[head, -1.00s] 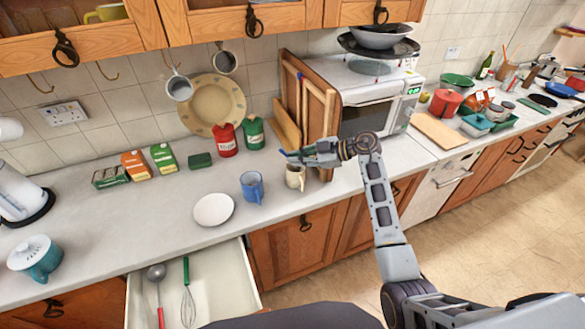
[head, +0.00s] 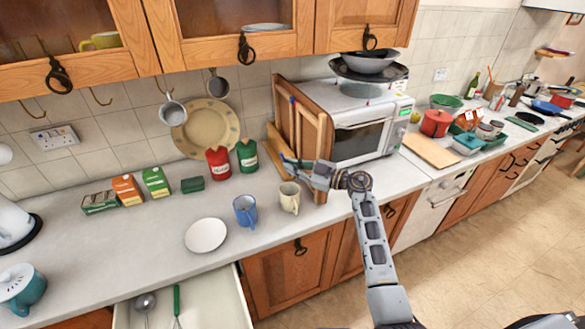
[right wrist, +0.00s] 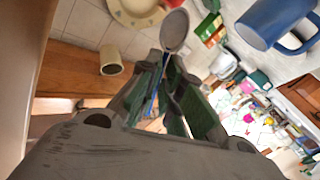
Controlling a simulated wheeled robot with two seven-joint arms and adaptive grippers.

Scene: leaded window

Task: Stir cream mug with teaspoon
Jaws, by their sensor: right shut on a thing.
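The cream mug (head: 289,197) stands upright on the counter, right of the blue mug (head: 245,210). My right gripper (head: 304,168) is above and just behind the cream mug, shut on the teaspoon. In the right wrist view, the teaspoon's grey bowl (right wrist: 174,30) sticks out past the fingers (right wrist: 165,75), and its blue handle runs between them. The spoon looks clear of the cream mug. The blue mug also shows large at the upper right of the wrist view (right wrist: 272,22). My left gripper is not in view.
A white plate (head: 206,235) lies left of the mugs. Wooden boards (head: 300,130) lean beside the microwave (head: 365,130), close behind my gripper. Red (head: 218,163) and green (head: 247,155) canisters stand at the back. An open drawer (head: 210,305) is below the counter.

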